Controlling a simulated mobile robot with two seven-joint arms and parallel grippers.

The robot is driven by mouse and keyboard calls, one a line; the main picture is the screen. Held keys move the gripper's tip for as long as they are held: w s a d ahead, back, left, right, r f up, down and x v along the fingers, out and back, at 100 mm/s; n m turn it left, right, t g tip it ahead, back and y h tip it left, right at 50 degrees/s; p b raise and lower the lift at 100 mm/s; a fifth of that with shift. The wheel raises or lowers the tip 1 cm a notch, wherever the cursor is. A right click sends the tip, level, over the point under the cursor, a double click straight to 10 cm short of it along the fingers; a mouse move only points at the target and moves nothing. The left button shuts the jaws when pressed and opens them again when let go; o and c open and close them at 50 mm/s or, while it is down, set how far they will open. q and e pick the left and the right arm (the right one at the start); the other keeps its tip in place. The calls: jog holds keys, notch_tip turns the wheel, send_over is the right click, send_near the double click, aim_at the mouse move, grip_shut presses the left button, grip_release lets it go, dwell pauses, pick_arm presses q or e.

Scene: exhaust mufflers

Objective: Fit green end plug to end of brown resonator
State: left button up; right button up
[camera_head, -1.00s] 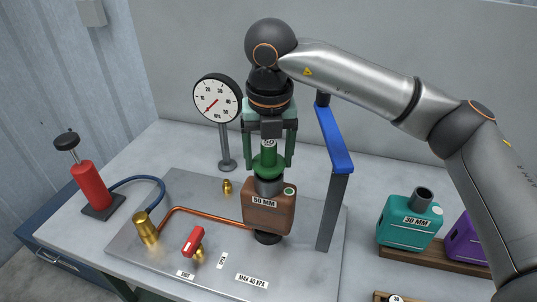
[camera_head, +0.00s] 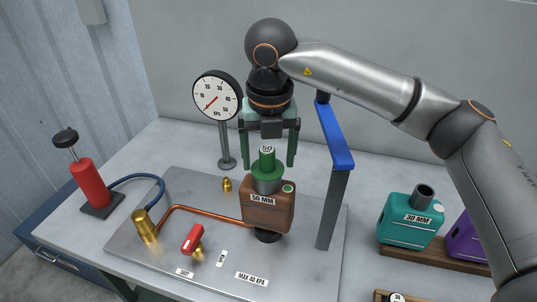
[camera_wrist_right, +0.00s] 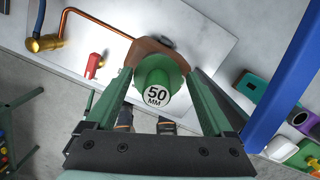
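The brown resonator (camera_head: 267,207), labelled 50 MM, stands upright on a dark round mount on the metal plate. The green end plug (camera_head: 267,163) sits upright at the resonator's top end, its wide flange over the grey neck. In the right wrist view the plug (camera_wrist_right: 155,77) shows its round "50 MM" face, with the resonator (camera_wrist_right: 152,51) behind it. My right gripper (camera_head: 269,164) is open, its green fingers on either side of the plug with gaps between. In the right wrist view the fingers (camera_wrist_right: 158,82) also stand apart from it. My left gripper is not in view.
A blue-topped post (camera_head: 335,140) stands close right of the gripper. A pressure gauge (camera_head: 218,95) stands behind left. A red pump (camera_head: 90,187), red-handled valve (camera_head: 193,238) and copper pipe (camera_head: 205,213) are at left. A teal 30 MM muffler (camera_head: 410,220) is on a wooden rack at right.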

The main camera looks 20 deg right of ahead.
jog(key=shift+o, duration=0.7)
jog(key=shift+f, duration=0.1)
notch_tip(320, 180, up, 12)
jog(key=s, duration=0.1)
jog(key=shift+s+a+r, duration=0.15)
jog(key=shift+s+r, duration=0.1)
jog(key=shift+s, duration=0.05)
